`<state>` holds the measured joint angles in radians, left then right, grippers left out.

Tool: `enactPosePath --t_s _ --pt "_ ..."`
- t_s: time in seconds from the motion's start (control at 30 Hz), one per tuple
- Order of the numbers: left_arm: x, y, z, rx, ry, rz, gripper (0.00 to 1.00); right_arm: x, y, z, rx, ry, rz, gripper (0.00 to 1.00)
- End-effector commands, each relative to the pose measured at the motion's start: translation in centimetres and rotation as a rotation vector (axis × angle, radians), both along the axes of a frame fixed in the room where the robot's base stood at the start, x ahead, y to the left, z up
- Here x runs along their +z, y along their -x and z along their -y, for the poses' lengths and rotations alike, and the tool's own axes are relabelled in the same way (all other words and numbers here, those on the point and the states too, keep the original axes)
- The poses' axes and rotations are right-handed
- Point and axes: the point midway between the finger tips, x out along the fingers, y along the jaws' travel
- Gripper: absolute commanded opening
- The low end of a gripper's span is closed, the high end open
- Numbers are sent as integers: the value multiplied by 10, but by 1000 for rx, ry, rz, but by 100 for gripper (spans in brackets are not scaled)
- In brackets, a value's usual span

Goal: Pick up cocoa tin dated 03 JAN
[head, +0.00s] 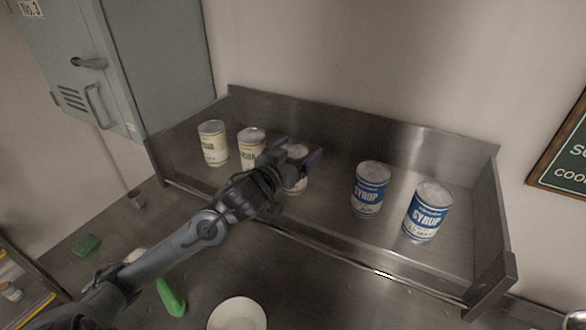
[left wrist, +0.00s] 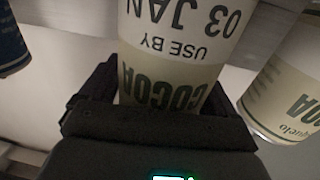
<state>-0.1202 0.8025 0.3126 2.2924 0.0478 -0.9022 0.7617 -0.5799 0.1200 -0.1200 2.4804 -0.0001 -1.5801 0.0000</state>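The cocoa tin (head: 297,183) stands upright in the metal tray, third from the left. In the left wrist view the tin (left wrist: 185,50) shows upside down, reading "COCOA, USE BY 03 JAN". My left gripper (head: 298,155) reaches over the tray's front edge with a finger on each side of this tin. The fingers look spread; the wrist view (left wrist: 162,95) does not clearly show whether they touch it. The gripper and wrist hide much of the tin in the head view. My right gripper is not in view.
Two cream tins (head: 213,150) (head: 250,146) stand to the left in the tray (head: 335,228). Two blue syrup tins (head: 369,191) (head: 426,214) stand to the right. A white bowl (head: 237,315) and a green object (head: 171,297) lie on the counter in front.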

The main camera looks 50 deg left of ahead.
Motion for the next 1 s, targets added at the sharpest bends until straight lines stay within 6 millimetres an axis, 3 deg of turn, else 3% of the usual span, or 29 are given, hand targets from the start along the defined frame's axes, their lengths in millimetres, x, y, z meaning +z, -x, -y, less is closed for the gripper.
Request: enactPosePath --t_s 0.03,0.3,0.37,0.67,1.0 --pt "0 0 0 0 0 0 82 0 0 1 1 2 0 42" --pt "0 0 0 0 0 -1 40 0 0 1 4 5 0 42" --pt "1 0 0 0 -1 2 34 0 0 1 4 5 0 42" --pt "6 0 0 -1 -1 2 34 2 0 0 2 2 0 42" --pt "60 1 0 1 -1 7 34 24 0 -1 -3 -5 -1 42"
